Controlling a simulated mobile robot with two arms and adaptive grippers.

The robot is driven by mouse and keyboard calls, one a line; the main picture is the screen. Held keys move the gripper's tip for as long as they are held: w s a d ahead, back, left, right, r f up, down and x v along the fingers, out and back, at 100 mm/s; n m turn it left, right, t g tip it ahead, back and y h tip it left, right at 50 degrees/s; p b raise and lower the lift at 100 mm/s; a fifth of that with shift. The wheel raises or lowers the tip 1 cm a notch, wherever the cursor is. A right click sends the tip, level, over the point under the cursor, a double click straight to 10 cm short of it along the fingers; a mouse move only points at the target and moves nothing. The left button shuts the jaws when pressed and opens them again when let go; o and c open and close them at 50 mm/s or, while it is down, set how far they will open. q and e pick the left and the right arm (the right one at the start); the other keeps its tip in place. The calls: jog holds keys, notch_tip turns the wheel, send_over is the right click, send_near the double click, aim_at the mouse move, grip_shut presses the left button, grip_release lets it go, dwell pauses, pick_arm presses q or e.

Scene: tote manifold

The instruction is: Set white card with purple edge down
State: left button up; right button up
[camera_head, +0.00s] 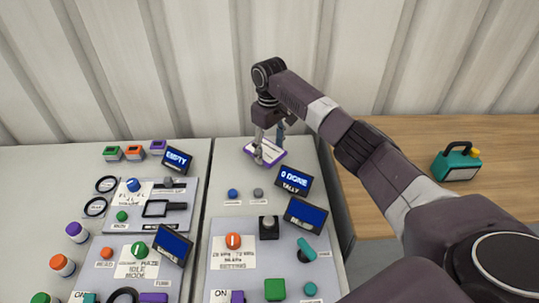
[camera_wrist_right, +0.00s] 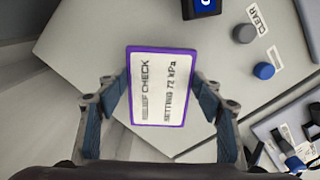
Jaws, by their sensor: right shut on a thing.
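The white card with purple edge (camera_wrist_right: 162,88) reads "RELIEF CHECK SETTING 72 kPa" in the right wrist view. My right gripper (camera_wrist_right: 163,100) is shut on it, with a blue-padded finger at each side edge. In the head view my right gripper (camera_head: 264,152) points down over the back of the right-hand grey panel, and the card (camera_head: 274,150) shows partly behind the fingers. I cannot tell whether the card touches the panel top. My left gripper is not in view.
A blue button (camera_head: 233,193) and a grey button (camera_head: 258,194) lie in front of the card, near the tally display (camera_head: 294,180). Several coloured blocks stand at the back of the left panel. A teal case (camera_head: 455,165) stands on the wooden table (camera_head: 400,130).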

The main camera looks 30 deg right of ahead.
aim_at(269, 152)
jog(key=shift+f, duration=1.5)
jog(key=shift+f, duration=0.15)
jog(key=o, duration=1.1)
jog(key=shift+o, duration=0.2)
notch_tip(269, 152, up, 12)
jog(key=shift+r+b, duration=0.2)
jog(key=shift+b, duration=0.2)
